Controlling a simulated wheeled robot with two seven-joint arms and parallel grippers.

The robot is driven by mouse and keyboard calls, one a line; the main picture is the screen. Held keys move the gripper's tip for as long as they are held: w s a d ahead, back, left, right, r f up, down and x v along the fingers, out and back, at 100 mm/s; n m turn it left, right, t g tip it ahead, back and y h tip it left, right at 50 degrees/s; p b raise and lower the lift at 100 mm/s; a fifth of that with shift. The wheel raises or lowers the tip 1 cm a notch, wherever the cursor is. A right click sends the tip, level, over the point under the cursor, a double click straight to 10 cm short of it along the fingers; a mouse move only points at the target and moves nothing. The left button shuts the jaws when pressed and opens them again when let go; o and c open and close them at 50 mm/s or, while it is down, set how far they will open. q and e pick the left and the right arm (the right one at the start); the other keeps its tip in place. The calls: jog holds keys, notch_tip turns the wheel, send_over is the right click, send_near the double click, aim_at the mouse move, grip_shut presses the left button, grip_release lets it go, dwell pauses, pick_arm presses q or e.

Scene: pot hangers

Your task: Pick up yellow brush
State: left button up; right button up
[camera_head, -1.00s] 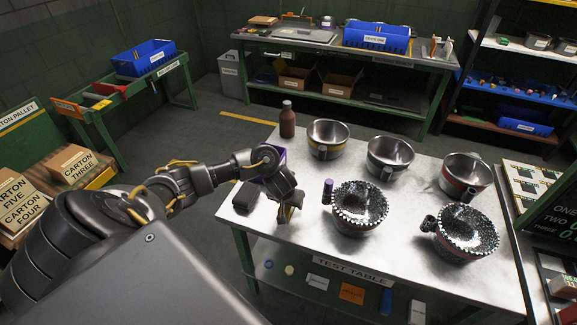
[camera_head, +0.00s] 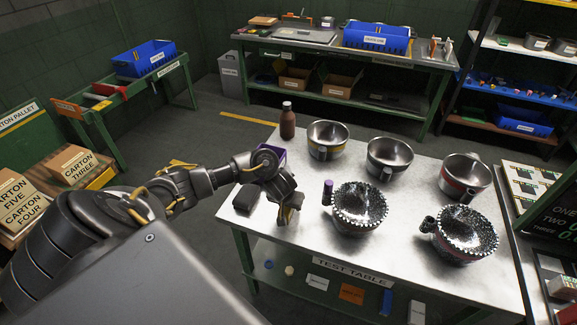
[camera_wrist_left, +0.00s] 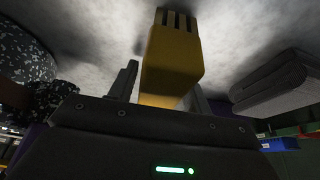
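The yellow brush (camera_wrist_left: 172,58) shows large in the left wrist view, with its dark bristles at the top against the grey tabletop. Its lower part sits between the two fingers of my left gripper (camera_wrist_left: 163,92). The contact between fingers and brush is not clear, so I cannot tell whether they grip it. In the head view my left gripper (camera_head: 288,209) is low over the left part of the test table (camera_head: 308,238), pointing down, with a small yellow-brown bit of the brush showing at its fingertips. My right gripper is not in view.
A dark block (camera_head: 246,197) lies left of the gripper. A purple box (camera_head: 276,152) is partly behind my wrist. A brown bottle (camera_head: 288,121) stands farther back. A speckled pot (camera_head: 359,209) with a purple-ended handle is close on the right, and several more pots stand beyond it.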

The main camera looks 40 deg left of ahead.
pick_arm(q)
jog(key=c, duration=0.8)
jog(key=shift+o, duration=0.2)
jog(key=shift+r, duration=0.1)
notch_tip(320, 180, up, 5)
jog(key=shift+d+f+p, duration=0.1)
jog(key=shift+f+p, duration=0.05)
jog(key=shift+p, duration=0.85)
jog(key=s+r+p, duration=0.1)
jog(key=r+p, duration=0.1)
jog(key=s+d+r+p, duration=0.1)
jog(key=s+r+p, duration=0.3)
jog(key=shift+d+r, duration=0.3)
jog(key=shift+r, duration=0.05)
jog(key=s+d+r+p, duration=0.2)
jog(key=s+d+p, duration=0.1)
jog(key=s, duration=0.5)
jog(key=shift+s, duration=0.1)
